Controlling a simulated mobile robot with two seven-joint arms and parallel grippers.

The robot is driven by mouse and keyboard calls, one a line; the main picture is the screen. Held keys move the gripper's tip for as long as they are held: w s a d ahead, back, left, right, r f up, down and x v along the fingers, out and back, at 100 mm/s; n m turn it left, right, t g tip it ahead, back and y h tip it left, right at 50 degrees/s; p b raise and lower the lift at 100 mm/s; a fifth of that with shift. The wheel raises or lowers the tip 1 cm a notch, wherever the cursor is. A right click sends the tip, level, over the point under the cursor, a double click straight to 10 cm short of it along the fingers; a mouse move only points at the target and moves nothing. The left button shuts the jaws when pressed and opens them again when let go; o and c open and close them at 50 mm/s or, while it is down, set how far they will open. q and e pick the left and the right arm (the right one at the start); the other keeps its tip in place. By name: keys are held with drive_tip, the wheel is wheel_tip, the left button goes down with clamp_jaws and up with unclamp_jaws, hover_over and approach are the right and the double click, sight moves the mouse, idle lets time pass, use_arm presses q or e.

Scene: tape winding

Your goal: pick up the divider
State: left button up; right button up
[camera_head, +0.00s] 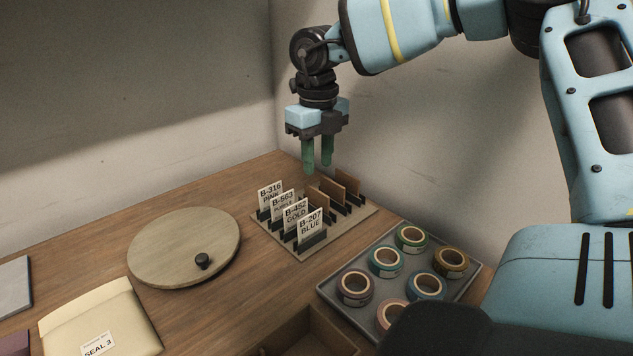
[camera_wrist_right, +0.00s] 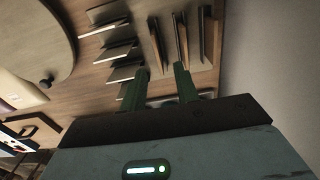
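A rack (camera_head: 359,228) on the table holds several brown dividers (camera_head: 347,182) standing upright in slots on its right side. The dividers also show in the right wrist view (camera_wrist_right: 207,38), standing beyond my fingers. White label cards (camera_head: 311,227) stand in the rack's left side, the front one reading B-207 BLUE. My right gripper (camera_head: 317,164) hangs fingers-down above the back of the rack, its two green fingers apart with nothing held between them. It also shows in the right wrist view (camera_wrist_right: 163,84), where the fingers hide part of the rack. My left gripper is not in view.
A round wooden disc (camera_head: 180,245) with a dark knob lies left of the rack. A grey tray (camera_head: 456,301) of several tape rolls stands at the right. A cream envelope (camera_head: 97,315) and an open wooden box (camera_head: 312,337) are in front. Walls stand close behind.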

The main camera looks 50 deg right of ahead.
sight(316, 190)
drive_tip(key=shift+a+f, duration=0.2)
drive_tip(key=shift+f, duration=3.15)
clamp_jaws()
